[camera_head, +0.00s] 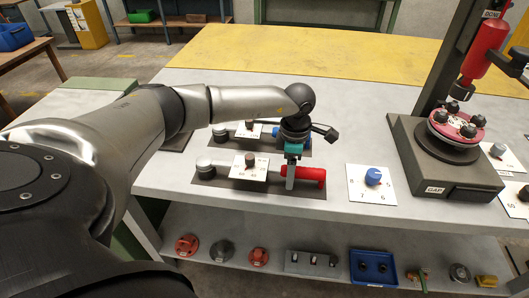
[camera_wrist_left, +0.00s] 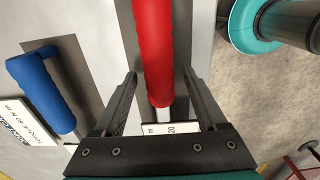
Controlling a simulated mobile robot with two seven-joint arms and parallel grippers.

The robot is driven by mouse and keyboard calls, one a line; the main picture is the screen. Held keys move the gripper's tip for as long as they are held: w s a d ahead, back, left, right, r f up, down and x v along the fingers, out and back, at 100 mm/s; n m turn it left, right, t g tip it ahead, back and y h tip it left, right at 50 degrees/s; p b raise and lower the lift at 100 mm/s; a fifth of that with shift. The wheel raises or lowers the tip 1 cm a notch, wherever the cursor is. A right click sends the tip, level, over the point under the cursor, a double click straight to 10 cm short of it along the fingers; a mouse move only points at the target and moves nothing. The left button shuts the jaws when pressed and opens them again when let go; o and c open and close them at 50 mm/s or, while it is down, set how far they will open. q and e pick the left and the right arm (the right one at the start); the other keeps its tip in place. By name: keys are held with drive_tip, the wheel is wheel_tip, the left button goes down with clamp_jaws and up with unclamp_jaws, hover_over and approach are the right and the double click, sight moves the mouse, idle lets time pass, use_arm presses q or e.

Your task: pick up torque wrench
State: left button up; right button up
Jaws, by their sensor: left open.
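A torque wrench with a red handle (camera_head: 308,174) lies on a dark grey mat near the front edge of the table. In the left wrist view the red handle (camera_wrist_left: 153,50) runs down the middle of the picture. A second tool with a blue handle (camera_wrist_left: 42,92) lies to its left there; in the head view it is mostly behind my arm. My left gripper (camera_head: 290,182) is over the red handle, pointing down. In the left wrist view its open fingers (camera_wrist_left: 160,75) are on either side of the handle, with gaps. Whether they reach handle depth is unclear. My right gripper is out of view.
A white card (camera_head: 250,168) with a knob stands left of the gripper. Another card with a blue knob (camera_head: 373,177) lies to the right, then a dark fixture (camera_head: 455,178) with a red flanged part. A lower shelf holds discs and a blue tray (camera_head: 373,281).

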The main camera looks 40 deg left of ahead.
use_arm(q)
clamp_jaws()
idle(0.6)
drive_tip(key=shift+w+r, duration=0.1)
